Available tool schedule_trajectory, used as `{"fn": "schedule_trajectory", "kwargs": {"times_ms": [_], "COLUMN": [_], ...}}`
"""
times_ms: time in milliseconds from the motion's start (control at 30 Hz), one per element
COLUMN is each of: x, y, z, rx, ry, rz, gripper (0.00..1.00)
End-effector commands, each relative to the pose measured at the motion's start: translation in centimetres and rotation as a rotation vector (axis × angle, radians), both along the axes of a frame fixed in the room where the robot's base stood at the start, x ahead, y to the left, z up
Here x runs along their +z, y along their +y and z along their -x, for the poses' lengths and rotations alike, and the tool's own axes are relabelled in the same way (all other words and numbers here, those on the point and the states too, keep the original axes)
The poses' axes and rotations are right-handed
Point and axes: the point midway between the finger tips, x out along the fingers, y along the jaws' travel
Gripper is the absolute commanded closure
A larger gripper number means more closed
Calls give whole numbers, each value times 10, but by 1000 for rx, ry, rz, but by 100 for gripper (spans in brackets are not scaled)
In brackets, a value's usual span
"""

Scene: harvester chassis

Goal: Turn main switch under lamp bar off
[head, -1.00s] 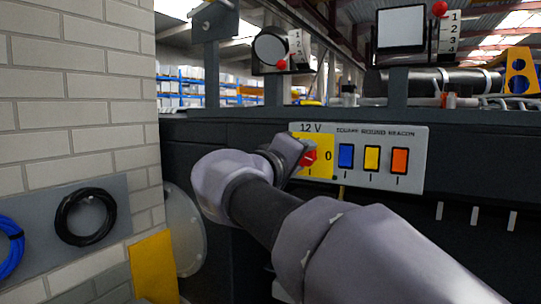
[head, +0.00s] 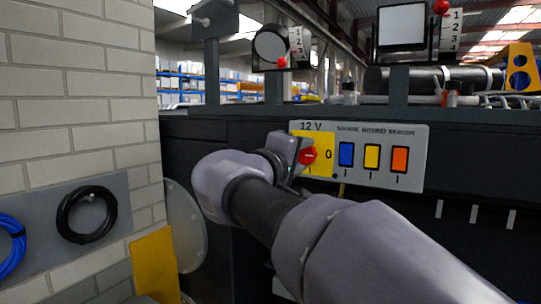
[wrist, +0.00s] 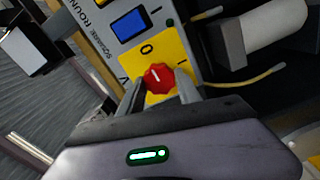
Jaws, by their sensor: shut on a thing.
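The main switch is a red knob (head: 308,156) on a yellow plate (head: 327,142) marked 12 V, at the left end of a grey panel below the lamps. In the wrist view the knob (wrist: 158,78) sits between the two fingers of my gripper (wrist: 159,92), which is shut on it. A short white mark on the knob points roughly toward the 0 on the plate. In the head view my gripper (head: 294,152) covers the knob's left side, and the I below it is partly visible.
Blue (head: 346,155), yellow (head: 371,157) and orange (head: 400,160) rocker switches sit close right of the knob. A round lamp (head: 270,47) and a square lamp (head: 402,26) stand above. A brick wall (head: 80,100) is at left.

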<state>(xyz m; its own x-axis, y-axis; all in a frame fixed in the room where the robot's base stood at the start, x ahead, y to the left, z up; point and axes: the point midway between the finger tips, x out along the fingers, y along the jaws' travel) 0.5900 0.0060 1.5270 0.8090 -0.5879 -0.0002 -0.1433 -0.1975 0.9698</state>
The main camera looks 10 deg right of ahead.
Motion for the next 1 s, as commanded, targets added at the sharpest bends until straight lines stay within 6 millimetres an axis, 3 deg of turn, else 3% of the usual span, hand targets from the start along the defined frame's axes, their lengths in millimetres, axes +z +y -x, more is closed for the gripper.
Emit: {"fn": "schedule_trajectory", "kwargs": {"times_ms": [67, 100, 200, 500, 633, 1000], "x": [0, 0, 0, 0, 0, 2], "y": [0, 0, 0, 1, 10, 79], "z": [0, 0, 0, 1, 12, 106], "rx": [1, 1, 1, 0, 3, 7], "ry": [1, 1, 0, 0, -1, -1], "rz": [2, 2, 1, 0, 0, 0], "gripper": [100, 56, 38, 38, 38, 38]}}
